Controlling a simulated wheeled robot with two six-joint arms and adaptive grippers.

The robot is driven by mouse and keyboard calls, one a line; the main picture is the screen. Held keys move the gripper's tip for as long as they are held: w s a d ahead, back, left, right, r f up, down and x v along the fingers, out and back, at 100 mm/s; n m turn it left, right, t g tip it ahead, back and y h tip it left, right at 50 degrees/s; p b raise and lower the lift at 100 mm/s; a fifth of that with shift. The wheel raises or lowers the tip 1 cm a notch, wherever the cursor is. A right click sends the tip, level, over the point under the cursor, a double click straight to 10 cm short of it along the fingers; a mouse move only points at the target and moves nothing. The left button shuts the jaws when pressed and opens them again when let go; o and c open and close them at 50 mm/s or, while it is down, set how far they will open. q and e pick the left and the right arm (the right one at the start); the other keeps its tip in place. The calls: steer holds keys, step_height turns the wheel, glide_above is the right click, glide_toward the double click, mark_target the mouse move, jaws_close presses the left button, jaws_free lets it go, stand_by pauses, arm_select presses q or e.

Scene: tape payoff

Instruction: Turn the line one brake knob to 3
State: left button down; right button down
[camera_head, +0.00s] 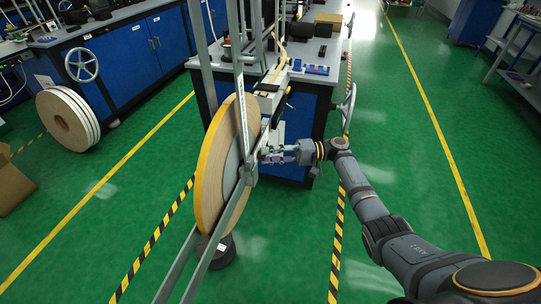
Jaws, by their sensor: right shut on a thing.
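A large tape reel (212,165) with a yellow rim hangs upright on a metal frame (239,90) left of centre. My right arm reaches in from the lower right. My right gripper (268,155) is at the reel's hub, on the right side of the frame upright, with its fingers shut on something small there. The thing in its fingers is likely the brake knob, but the fingers hide it. No knob marking or number can be read. My left gripper is not in view.
A blue bench (295,125) with machine parts on top stands just behind my right gripper. A second blue workbench (130,55) is at the upper left, with spare reels (68,118) leaning near it. The green floor on the right is clear.

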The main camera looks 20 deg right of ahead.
steer(key=c, duration=1.1)
jaws_free()
steer(key=v, duration=1.2)
